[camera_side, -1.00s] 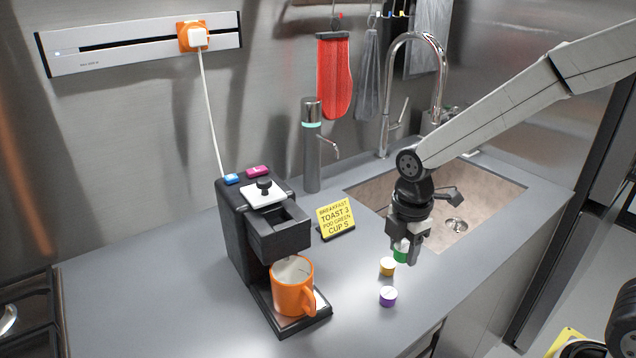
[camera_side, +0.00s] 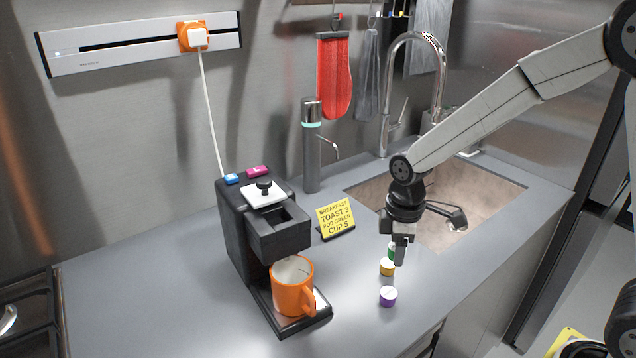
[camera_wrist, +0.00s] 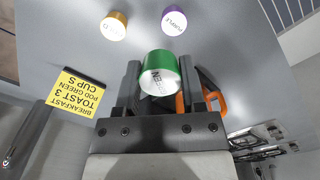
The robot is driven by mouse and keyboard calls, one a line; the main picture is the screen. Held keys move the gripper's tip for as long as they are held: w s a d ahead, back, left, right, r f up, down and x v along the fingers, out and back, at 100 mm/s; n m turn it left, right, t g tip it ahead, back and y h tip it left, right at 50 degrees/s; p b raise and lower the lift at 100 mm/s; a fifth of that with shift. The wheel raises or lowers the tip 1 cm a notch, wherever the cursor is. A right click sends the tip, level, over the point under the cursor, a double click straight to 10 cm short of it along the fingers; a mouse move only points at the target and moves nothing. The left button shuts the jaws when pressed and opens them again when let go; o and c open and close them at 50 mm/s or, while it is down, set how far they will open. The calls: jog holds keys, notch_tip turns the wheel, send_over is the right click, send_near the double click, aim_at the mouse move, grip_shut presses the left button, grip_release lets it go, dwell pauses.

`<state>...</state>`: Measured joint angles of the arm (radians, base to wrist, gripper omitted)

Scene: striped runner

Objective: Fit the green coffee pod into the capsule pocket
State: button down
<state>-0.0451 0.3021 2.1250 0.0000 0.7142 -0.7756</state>
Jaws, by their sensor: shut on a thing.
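My gripper (camera_side: 397,258) is shut on the green coffee pod (camera_wrist: 160,72), over the counter right of the coffee machine. In the wrist view the pod sits between the two fingers with its pale lid in view. In the side view only a green strip of the pod (camera_side: 391,250) shows beside a finger. I cannot tell its exact height above the counter. The black coffee machine (camera_side: 240,235) stands at the centre left. The dark capsule pocket (camera_side: 284,217) opens in the top of its front head; its inside is hard to see.
A yellow pod (camera_side: 387,267) and a purple pod (camera_side: 388,296) stand on the counter near my gripper. An orange mug (camera_side: 293,287) stands under the machine head. A yellow sign (camera_side: 335,218) stands between machine and gripper. The sink (camera_side: 480,195) and tap (camera_side: 440,80) are behind.

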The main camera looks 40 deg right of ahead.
aim_at(393, 248)
jog(key=m, duration=0.1)
jog(key=f+m, duration=0.1)
jog(key=m, duration=0.1)
jog(key=w+d+m, duration=0.1)
jog(key=shift+w+f+m, duration=0.1)
jog(key=shift+f+m, duration=0.15)
jog(key=shift+m, duration=0.05)
jog(key=m, duration=0.1)
jog(key=f+m, duration=0.1)
jog(key=m, duration=0.1)
jog(key=w+m, duration=0.1)
jog(key=shift+w+d+f+m, duration=0.1)
jog(key=shift+d+f+m, duration=0.2)
jog(key=shift+d+m, duration=0.1)
jog(key=shift+r, duration=0.15)
notch_tip(393, 248, up, 10)
jog(key=a, duration=0.1)
jog(key=s+a+n, duration=0.3)
jog(key=a+n, duration=0.4)
jog(key=a, duration=1.7)
jog(key=shift+a+f, duration=0.2)
jog(key=shift+f, duration=2.2)
jog(key=shift+w, duration=0.1)
